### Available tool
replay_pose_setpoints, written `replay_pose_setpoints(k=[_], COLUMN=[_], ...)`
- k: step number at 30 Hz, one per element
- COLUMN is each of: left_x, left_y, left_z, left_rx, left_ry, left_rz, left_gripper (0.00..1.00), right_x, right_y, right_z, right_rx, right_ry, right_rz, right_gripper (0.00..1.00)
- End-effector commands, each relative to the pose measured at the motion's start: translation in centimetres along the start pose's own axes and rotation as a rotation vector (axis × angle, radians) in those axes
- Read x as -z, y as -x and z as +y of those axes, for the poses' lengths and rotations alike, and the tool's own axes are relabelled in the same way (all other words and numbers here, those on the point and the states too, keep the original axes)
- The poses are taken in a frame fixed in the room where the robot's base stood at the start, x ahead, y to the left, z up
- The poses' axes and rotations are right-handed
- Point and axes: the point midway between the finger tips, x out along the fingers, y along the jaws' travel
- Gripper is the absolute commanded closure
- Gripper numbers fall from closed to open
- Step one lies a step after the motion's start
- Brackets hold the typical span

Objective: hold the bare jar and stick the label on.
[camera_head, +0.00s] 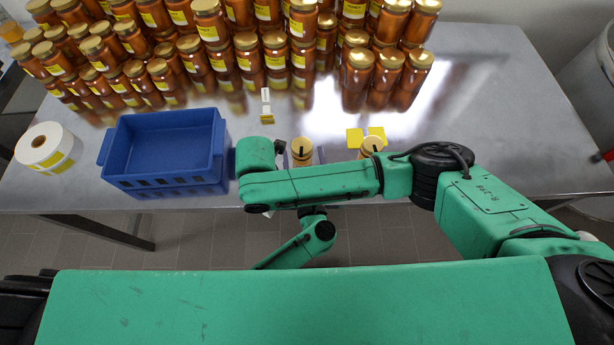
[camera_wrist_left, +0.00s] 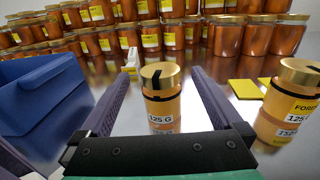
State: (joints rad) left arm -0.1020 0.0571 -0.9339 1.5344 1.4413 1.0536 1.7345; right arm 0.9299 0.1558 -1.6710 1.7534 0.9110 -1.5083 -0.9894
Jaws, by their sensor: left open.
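A small amber jar with a gold lid (camera_head: 302,147) stands upright on the metal table. In the left wrist view this jar (camera_wrist_left: 161,95) has a black strip over its lid and a white "125 G" sticker low down, with no yellow label on the side I see. My left gripper (camera_head: 302,158) is open, its purple fingers on either side of this jar with gaps; it also shows in the left wrist view (camera_wrist_left: 163,85). My right gripper is not seen.
A blue crate (camera_head: 112,150) and a label roll (camera_head: 35,157) are at the left. A small white stand with a yellow piece (camera_head: 267,108) is behind the jar. Yellow cards (camera_head: 376,132) lie by the second jar. Many honey jars (camera_head: 275,55) fill the back.

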Motion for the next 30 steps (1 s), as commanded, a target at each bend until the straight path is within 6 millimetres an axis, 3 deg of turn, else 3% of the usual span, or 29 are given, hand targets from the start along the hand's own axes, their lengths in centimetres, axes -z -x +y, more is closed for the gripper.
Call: replay_pose_setpoints(k=[3,6,15,23,30], left_x=[-0.1,-0.1,0.0,0.0,0.0], left_y=[-2.4,-3.5,-3.9,-3.9,-3.9], left_z=[-0.1,0.0,0.0,0.0,0.0], left_rx=[0.001,0.0,0.0,0.0,0.0], left_ry=[-0.001,0.0,0.0,0.0,0.0], left_rz=[-0.003,-0.001,0.001,0.001,0.001], left_gripper=[0.0,0.0,0.0,0.99,1.0], right_x=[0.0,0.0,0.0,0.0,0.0], right_y=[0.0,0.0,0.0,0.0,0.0], right_z=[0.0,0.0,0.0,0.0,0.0], right_rx=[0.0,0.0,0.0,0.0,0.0], right_ry=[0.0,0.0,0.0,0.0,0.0], right_rz=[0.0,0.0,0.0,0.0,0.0], right_gripper=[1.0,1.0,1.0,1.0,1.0])
